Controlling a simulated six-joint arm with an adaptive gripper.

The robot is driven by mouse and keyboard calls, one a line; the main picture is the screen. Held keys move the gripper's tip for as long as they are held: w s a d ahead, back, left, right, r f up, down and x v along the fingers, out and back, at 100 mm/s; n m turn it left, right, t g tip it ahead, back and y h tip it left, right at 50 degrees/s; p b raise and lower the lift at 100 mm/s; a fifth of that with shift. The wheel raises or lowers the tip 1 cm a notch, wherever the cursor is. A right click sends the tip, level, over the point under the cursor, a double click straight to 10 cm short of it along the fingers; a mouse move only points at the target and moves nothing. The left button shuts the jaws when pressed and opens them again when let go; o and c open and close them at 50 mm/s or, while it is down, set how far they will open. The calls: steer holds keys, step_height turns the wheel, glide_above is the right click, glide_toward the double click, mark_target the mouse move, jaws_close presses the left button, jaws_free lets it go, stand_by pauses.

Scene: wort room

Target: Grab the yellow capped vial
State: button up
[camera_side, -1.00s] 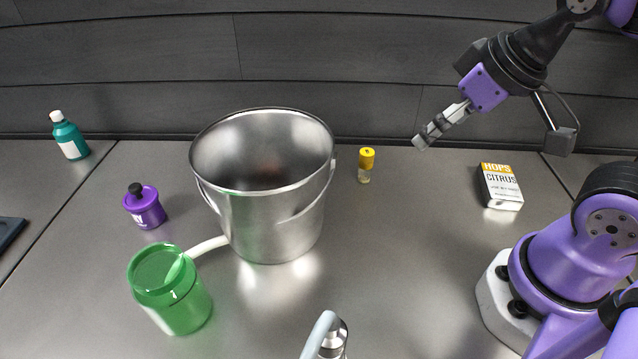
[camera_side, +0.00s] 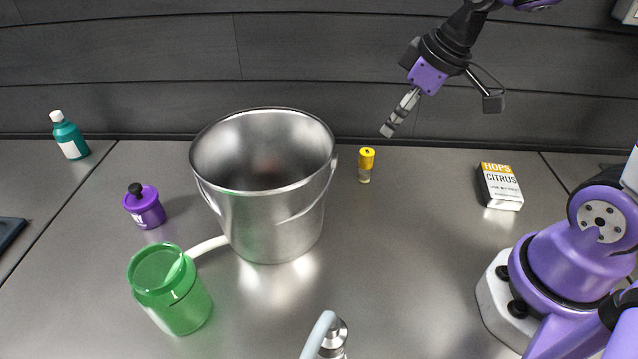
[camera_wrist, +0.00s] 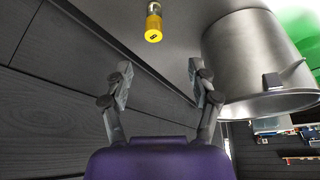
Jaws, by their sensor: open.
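The yellow capped vial (camera_side: 366,165) stands upright on the metal counter, just right of the steel bucket, near the back wall. My gripper (camera_side: 387,131) is in the air above and a little right of the vial in the side view, tilted down and to the left. In the wrist view, the vial (camera_wrist: 153,24) shows at the top, beyond and between the fingertips. My gripper (camera_wrist: 158,80) is open there with its two fingers spread and nothing between them.
The large steel bucket (camera_side: 270,215) stands close left of the vial. A hops box (camera_side: 500,187) lies to the right. A green jar (camera_side: 182,308), a purple bottle (camera_side: 145,207) and a teal bottle (camera_side: 69,136) stand left. The counter (camera_side: 410,230) between vial and hops box is clear.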

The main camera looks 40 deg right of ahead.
mark_target(370, 152)
steer(key=shift+n, duration=0.4)
steer(key=x, duration=0.2)
steer(key=d+x, duration=0.1)
steer(key=x, duration=0.1)
steer(key=w+x, duration=0.1)
steer(key=x, duration=0.2)
steer(key=shift+d, duration=0.2)
steer(key=x, duration=0.5)
steer(key=shift+s+a+f, duration=0.15)
steer(key=shift+a+f, duration=0.05)
steer(key=shift+a, duration=0.05)
jaws_close()
